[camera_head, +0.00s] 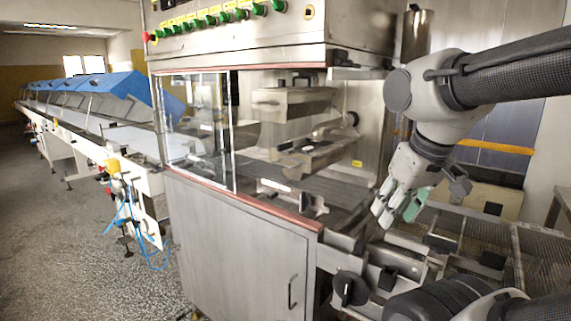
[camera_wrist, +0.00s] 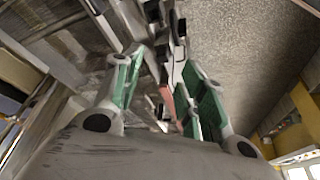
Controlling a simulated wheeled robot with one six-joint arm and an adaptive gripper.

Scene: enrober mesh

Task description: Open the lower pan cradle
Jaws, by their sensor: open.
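Inside the enrober, behind clear panels, an upper metal pan or box (camera_head: 290,101) hangs above a lower metal trough (camera_head: 318,157). The lower trough appears to be the lower pan cradle, but I cannot tell for sure, nor whether it is open. My gripper (camera_head: 395,213) points down, to the right of the trough and outside the cabinet, apart from it, over the mesh frame. Its green-padded fingers are spread and empty. In the wrist view, the gripper (camera_wrist: 160,65) shows both fingers apart, with blurred machine parts and floor beyond.
The mesh conveyor frame (camera_head: 460,235) lies below my gripper, with a black knob (camera_head: 350,289) at its near side. The steel cabinet (camera_head: 235,245) has a red-edged top. A long line with blue covers (camera_head: 100,85) runs off left. Speckled floor at left is clear.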

